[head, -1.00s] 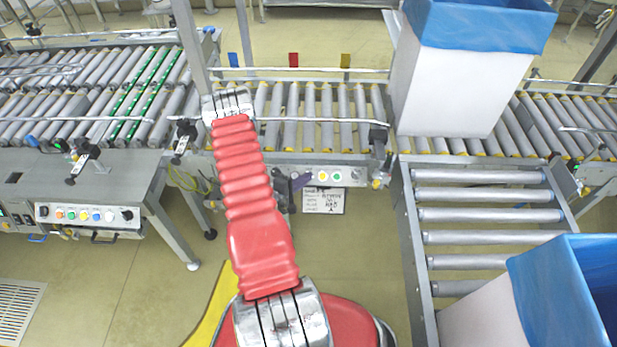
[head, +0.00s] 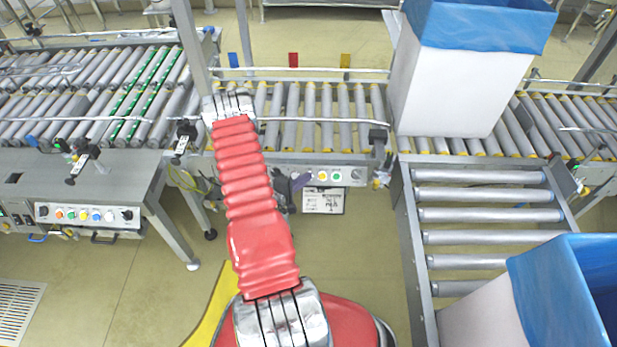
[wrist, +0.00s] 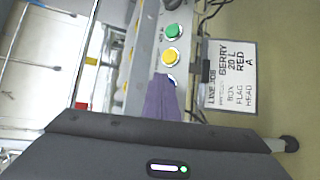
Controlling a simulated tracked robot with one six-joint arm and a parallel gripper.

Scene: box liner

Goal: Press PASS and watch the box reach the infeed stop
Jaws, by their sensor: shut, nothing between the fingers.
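My gripper (head: 300,182) has purple fingers, shut and empty, at the left end of the button panel (head: 345,177) on the conveyor's front rail. A yellow button (wrist: 171,57) and a green button (wrist: 174,31) lie beyond the tips, uncovered. Button labels are not legible. A white box with a blue liner (head: 455,95) stands upright on the rollers, right of the panel. Which part is the infeed stop is unclear.
A sign (wrist: 231,78) reading "BERRY 20 L RED A" hangs beside the panel. A second lined box (head: 490,315) stands at lower right by a roller spur (head: 475,215). A separate button box (head: 88,214) is at left. The rollers (head: 315,105) left of the box are clear.

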